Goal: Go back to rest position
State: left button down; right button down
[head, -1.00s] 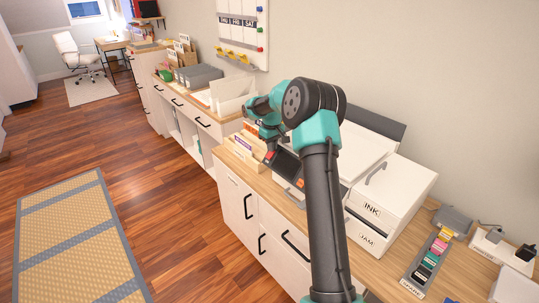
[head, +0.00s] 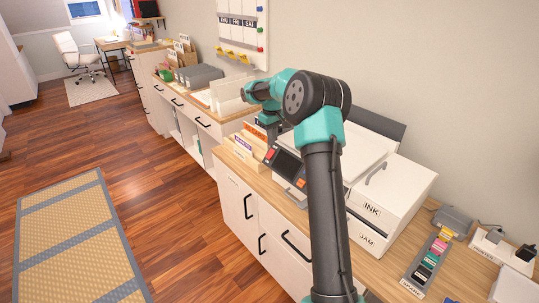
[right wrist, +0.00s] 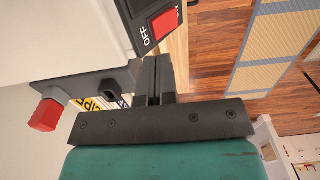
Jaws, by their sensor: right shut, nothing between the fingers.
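My right arm rises from the bottom of the head view and bends over the counter. My right gripper (head: 271,133) points down behind the printer's dark control panel (head: 286,168), partly hidden there. In the right wrist view the gripper (right wrist: 153,66) has its dark fingers together, with nothing between them. A red button marked OFF (right wrist: 165,23) shows just past the fingertips in that view. I cannot tell whether the fingers touch the machine. My left gripper is not in view.
The white printer (head: 365,150) and the INK and JAM drawer unit (head: 385,205) stand close on the right. File folders (head: 240,150) stand left of the panel. Coloured cartridges (head: 430,258) sit in a tray at the right. The floor (head: 140,160) left of the cabinets is open.

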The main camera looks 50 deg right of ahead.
jog(key=shift+r, duration=0.45)
jog(key=shift+f, duration=0.1)
jog(key=a+f+y, duration=0.3)
jog(key=a+f, duration=2.1)
jog(key=f, duration=0.1)
jog(key=s+a+f, duration=0.4)
jog(key=s+a, duration=0.5)
jog(key=s, duration=0.2)
jog(key=s+a+f, duration=0.5)
jog(key=s+a, duration=0.5)
jog(key=s, duration=0.1)
jog(key=shift+s+f+m+t+y, duration=0.15)
jog(key=shift+f+m+t+y, duration=0.15)
jog(key=shift+t+y, duration=0.1)
jog(key=shift+a, duration=0.1)
